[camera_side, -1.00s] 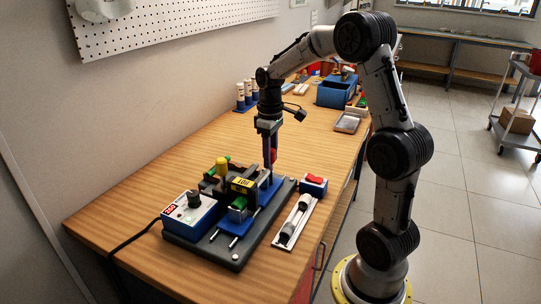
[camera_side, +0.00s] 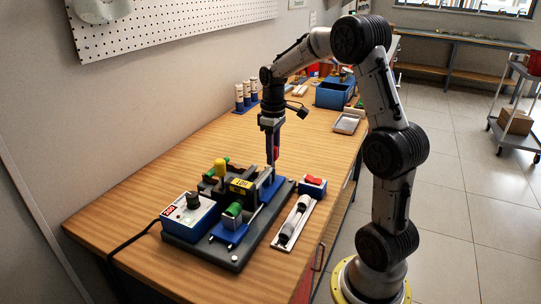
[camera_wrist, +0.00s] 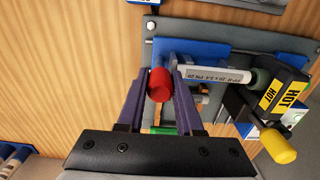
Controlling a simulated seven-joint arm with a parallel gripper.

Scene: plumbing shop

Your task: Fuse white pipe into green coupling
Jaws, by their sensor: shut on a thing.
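My gripper (camera_wrist: 160,82) is shut on a red knob (camera_wrist: 160,86) beside the blue slide; in the side view my gripper (camera_side: 273,160) is behind the fixture. The white pipe (camera_wrist: 214,73), with printed lettering, lies along the blue slide in the wrist view. Its right end points at the black heater block (camera_wrist: 281,95) marked HOT; I cannot tell whether they touch. The green coupling (camera_side: 234,209) sits on a blue carriage at the front in the side view, with the heater (camera_side: 240,187) behind it. A yellow-topped handle (camera_side: 220,167) stands on the heater.
A blue control box (camera_side: 190,216) stands left on the dark base plate (camera_side: 225,256). A grey-white tray (camera_side: 293,222) with dark and pale cylinders and a blue block with a red top (camera_side: 313,183) are at right. White cylinders (camera_side: 246,94) stand at the back.

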